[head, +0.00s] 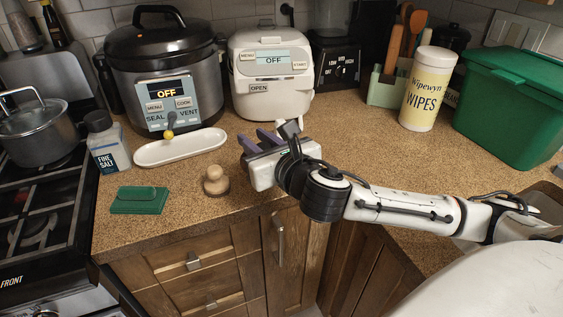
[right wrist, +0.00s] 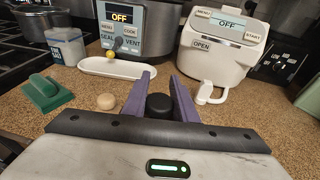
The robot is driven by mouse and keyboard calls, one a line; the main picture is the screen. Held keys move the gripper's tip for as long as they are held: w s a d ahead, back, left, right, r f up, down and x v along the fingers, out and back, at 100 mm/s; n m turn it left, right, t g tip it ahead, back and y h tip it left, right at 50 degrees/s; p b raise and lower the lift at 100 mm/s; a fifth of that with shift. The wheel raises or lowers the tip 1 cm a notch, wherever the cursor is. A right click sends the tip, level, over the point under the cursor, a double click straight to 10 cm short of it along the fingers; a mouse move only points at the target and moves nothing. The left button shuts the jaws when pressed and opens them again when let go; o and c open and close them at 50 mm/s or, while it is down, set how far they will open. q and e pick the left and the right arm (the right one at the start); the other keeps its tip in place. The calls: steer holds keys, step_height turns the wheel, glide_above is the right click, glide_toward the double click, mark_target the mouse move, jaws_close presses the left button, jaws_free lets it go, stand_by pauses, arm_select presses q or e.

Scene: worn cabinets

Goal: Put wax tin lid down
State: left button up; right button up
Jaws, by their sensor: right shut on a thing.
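My right gripper (head: 264,145) reaches in from the right and hangs above the counter, in front of the white cooker. Its purple fingers point toward the back left. In the right wrist view, a small black round thing (right wrist: 160,107) shows between the purple fingers, which are shut on it. It looks like the wax tin lid, but I cannot make out details. In the head view I cannot clearly see it. I cannot identify a wax tin in either view. My left gripper is not in view.
Near the gripper stand a wooden knob-shaped thing (head: 215,181), a green block (head: 140,200) and a long white tray (head: 180,147). Behind are a black pressure cooker (head: 161,60) and a white cooker (head: 271,71). Wipes (head: 428,90) and a green bin (head: 512,105) stand right. The central front counter (head: 400,160) is bare.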

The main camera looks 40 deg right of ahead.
steer(key=w+d+r+m+h, duration=0.1)
steer(key=w+d+r+h, duration=0.1)
steer(key=w+d+r, duration=0.3)
steer(key=f, duration=0.2)
steer(key=d+f+b, duration=0.1)
steer(key=f, duration=0.1)
steer(key=s+f, duration=0.1)
steer(key=f, duration=0.1)
steer(key=shift+d+f, duration=0.15)
steer(key=shift+f, duration=0.05)
step_height(320, 180, down, 4)
steer(key=shift+f+b, duration=0.15)
steer(key=shift+b, duration=0.35)
steer(key=shift+f, duration=0.15)
steer(key=o, duration=1)
steer(key=shift+o, duration=0.2)
